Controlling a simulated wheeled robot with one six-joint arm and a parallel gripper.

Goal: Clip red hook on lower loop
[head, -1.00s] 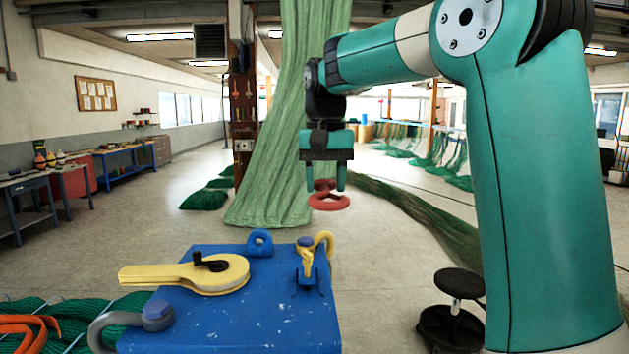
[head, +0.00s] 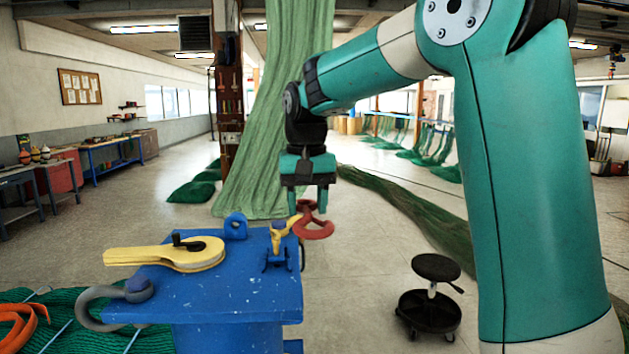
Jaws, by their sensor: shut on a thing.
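My gripper (head: 308,199) is shut on the red hook (head: 314,227), which hangs below the fingers with its rounded part lowest. The hook is beside the right edge of the blue block (head: 225,312), close to a yellow hook (head: 283,231) on that block; I cannot tell if they touch. A blue loop (head: 236,226) stands upright on the block's back edge, left of the red hook. A small blue piece (head: 293,346) juts out low on the block's right side. I cannot tell if it is the lower loop.
A yellow lever tool (head: 175,255) lies on the block. A grey shackle (head: 95,311) sticks out at its left corner. A black stool (head: 432,298) stands to the right. Green net (head: 50,330) and orange strap (head: 20,328) lie front left. Floor between block and stool is clear.

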